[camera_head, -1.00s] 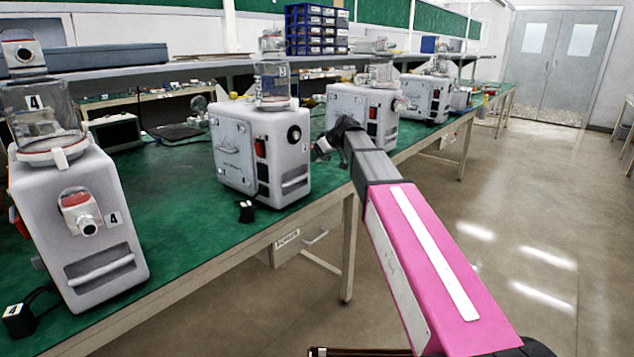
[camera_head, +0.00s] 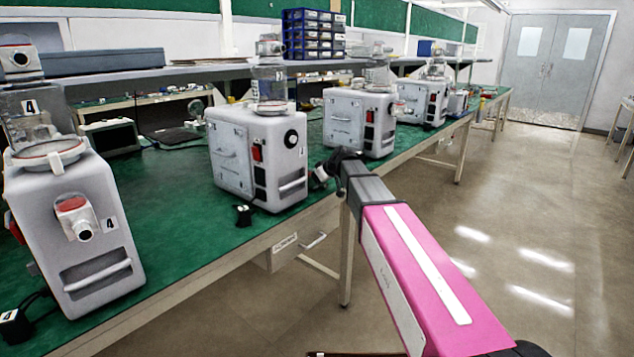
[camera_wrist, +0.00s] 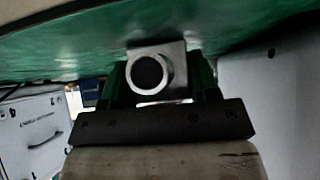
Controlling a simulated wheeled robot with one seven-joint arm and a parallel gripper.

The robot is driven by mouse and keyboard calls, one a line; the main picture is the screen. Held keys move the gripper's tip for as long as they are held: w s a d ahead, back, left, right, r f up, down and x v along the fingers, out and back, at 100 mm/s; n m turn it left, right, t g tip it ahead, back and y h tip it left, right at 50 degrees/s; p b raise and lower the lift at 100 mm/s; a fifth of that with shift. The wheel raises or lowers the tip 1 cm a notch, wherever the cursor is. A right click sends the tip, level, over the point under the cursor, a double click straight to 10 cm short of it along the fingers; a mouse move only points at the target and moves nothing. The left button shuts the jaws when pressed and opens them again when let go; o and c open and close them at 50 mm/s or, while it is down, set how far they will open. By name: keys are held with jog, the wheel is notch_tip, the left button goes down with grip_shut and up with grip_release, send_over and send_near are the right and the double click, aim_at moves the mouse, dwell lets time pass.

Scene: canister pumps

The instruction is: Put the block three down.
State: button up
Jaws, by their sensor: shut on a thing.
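My gripper (camera_head: 332,170) is at the end of my pink and grey arm, right of the pump with the jar marked 3 (camera_head: 228,160) and near the bench's front edge. A small light-grey metal block (camera_head: 320,176) is at its tip. In the wrist view, the gripper (camera_wrist: 158,92) is shut on this metal block (camera_wrist: 165,50), with a round dark opening facing the camera. I see no number on it, so I cannot confirm it is block three. Whether it touches the bench is unclear.
The green bench (camera_head: 180,225) holds several grey pumps. Pump four (camera_head: 75,260) is at the left, with a front block and jar; others stand beyond my gripper. A small black block (camera_head: 244,215) lies before the pump marked 3. The floor right is clear.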

jog(key=o, duration=1.2)
jog(key=shift+f, duration=0.1)
jog(key=v, duration=1.2)
jog(key=s+d+f+m+g+h, duration=0.2)
jog(key=s+d+f, duration=0.3)
jog(key=s+f, duration=0.4)
jog(key=s+d+f+m+g+h, duration=0.1)
jog(key=s+d+f+m+h, duration=0.1)
jog(key=s+d+f+m, duration=0.3)
jog(key=s+d+f+m+g+h, duration=0.2)
jog(key=s+d+f, duration=0.4)
jog(key=s+f, duration=0.7)
notch_tip(320, 180, down, 5)
jog(key=shift+d+f+m+g+h, duration=0.2)
jog(key=shift+d+m+g+h, duration=0.1)
jog(key=shift+m+h, duration=0.3)
